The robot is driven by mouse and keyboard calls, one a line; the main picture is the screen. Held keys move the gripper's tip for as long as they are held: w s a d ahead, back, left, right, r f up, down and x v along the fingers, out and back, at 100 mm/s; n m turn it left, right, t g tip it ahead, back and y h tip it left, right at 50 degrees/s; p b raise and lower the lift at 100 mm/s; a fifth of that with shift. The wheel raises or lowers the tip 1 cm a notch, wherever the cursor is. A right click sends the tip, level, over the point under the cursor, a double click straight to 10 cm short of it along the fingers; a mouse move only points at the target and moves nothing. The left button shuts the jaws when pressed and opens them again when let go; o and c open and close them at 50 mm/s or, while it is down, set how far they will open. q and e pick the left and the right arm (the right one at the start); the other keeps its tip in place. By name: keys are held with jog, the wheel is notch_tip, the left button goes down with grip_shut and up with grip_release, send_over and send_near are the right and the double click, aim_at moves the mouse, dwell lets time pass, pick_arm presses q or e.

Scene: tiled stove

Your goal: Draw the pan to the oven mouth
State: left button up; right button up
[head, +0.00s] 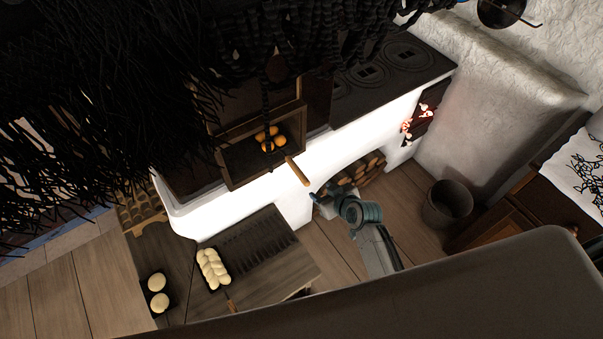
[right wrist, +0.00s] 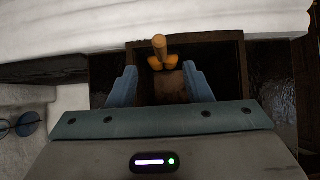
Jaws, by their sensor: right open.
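The oven mouth (head: 229,172) is a dark framed opening in the white stove. A dark pan (head: 267,147) with several orange-brown rolls (head: 270,135) sits inside it. Its wooden handle (head: 297,171) sticks out over the front edge toward my right gripper. The pan body is mostly lost in shadow. My right gripper (head: 317,195) is open and empty, just beyond the handle's outer end and apart from it. In the right wrist view the handle (right wrist: 159,45) shows end-on, ahead of and between the open fingers (right wrist: 161,78). My left gripper is not in view.
A firewood niche (head: 365,170) and a bucket (head: 447,204) are to the right. Dark hanging strands (head: 95,100) block the upper left.

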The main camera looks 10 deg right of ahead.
aim_at(308, 183)
jog(key=b+x, duration=0.5)
jog(key=x, duration=0.2)
jog(key=shift+f, duration=0.3)
jog(key=shift+b+x, duration=0.5)
jog(key=shift+x, duration=0.65)
jog(key=shift+w+r, duration=0.1)
jog(key=shift+r, duration=0.1)
jog(key=shift+c, duration=0.3)
grip_shut()
